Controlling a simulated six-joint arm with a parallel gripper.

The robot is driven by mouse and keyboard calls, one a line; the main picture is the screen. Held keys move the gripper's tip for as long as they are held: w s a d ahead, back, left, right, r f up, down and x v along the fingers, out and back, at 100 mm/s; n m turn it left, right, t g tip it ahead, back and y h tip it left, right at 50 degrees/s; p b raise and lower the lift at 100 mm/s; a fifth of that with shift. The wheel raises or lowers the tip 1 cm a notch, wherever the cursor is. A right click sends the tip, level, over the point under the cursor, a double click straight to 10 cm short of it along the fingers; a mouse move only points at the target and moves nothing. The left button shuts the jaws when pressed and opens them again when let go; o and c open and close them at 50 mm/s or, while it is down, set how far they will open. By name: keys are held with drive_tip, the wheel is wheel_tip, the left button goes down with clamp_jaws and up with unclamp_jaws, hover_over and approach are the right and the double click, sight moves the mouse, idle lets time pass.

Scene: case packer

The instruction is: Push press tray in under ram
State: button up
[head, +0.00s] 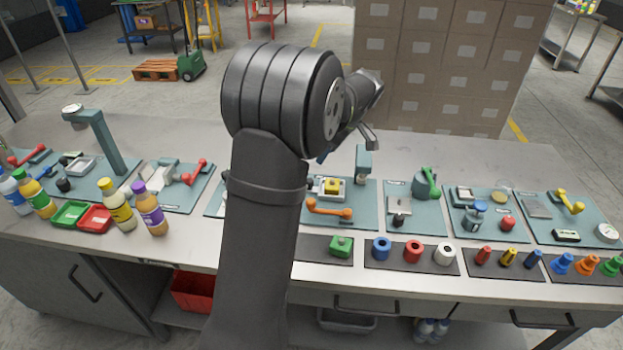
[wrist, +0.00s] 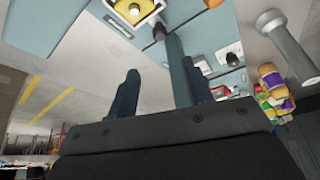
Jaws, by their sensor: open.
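The press tray (head: 321,194) is pale, with a yellow block (head: 332,185) on it. It sits on a teal station plate mid-bench, partly behind my arm in the head view. A teal upright (head: 363,166), which seems to be the press with the ram, stands at the plate's back right; I cannot make out the ram itself. An orange-handled lever (head: 329,208) lies in front of the tray. In the wrist view the tray (wrist: 116,20) shows at the top edge. My gripper (wrist: 152,68) is open and empty, above and apart from the bench.
A green block (head: 341,246) is in front of the press station. Stations with a green-handled device (head: 427,184) and a yellow lever (head: 571,200) are to the right. Bottles (head: 151,209) and red and green trays are at the left. Stacked cartons (head: 440,60) stand behind the bench.

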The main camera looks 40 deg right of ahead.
drive_tip(key=x, duration=1.3)
drive_tip(key=shift+f, duration=0.15)
